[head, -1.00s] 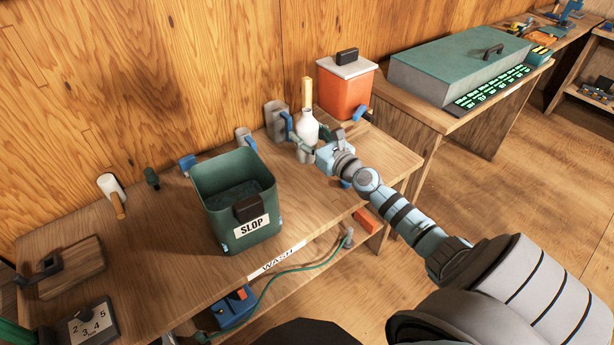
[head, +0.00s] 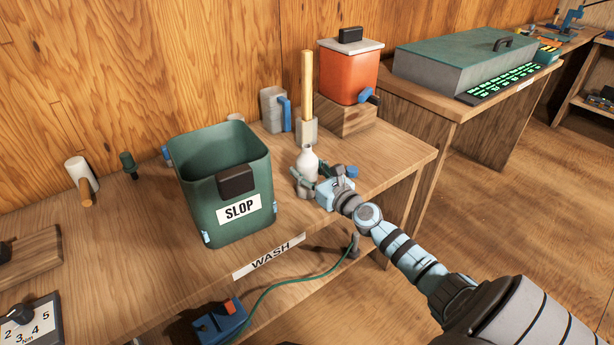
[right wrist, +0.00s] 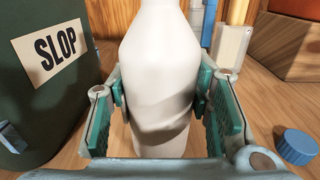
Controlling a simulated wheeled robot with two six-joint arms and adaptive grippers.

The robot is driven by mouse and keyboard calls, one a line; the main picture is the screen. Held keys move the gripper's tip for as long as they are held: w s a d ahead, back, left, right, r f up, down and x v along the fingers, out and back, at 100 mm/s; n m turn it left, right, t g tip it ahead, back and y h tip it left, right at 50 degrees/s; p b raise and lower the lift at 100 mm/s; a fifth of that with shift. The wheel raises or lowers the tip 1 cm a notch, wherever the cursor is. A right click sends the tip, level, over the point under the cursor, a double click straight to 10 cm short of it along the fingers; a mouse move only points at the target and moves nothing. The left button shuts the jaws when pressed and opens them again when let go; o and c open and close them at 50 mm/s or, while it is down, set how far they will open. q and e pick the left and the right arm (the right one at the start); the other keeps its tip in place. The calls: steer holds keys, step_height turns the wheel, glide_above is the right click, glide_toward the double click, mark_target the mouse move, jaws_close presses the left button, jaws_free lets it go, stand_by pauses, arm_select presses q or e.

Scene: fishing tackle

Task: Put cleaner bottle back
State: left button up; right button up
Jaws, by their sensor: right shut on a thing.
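The white cleaner bottle (head: 307,164) stands upright at the wash bench, to the right of the slop bin. My right gripper (head: 312,184) is shut on its body. In the right wrist view the bottle (right wrist: 158,75) fills the middle between the green-padded fingers (right wrist: 160,105). The bottle's base is low, at or just above the bench top; I cannot tell whether it touches. My left gripper is not in view.
The green slop bin (head: 198,215) stands close left of the bottle. Behind are a grey jug (head: 272,110), a holder with a tall wooden handle (head: 307,85) and an orange tank (head: 348,75) on a block. A blue cap (right wrist: 297,147) lies right of the gripper. Bench space lies to the right.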

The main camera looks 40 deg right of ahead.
steer(key=shift+f, duration=0.1)
steer(key=o, duration=1.3)
steer(key=shift+c, duration=0.2)
steer(key=shift+r, duration=0.25)
steer(key=s+b, duration=0.1)
steer(key=s, duration=1.1)
steer(key=shift+a, duration=0.15)
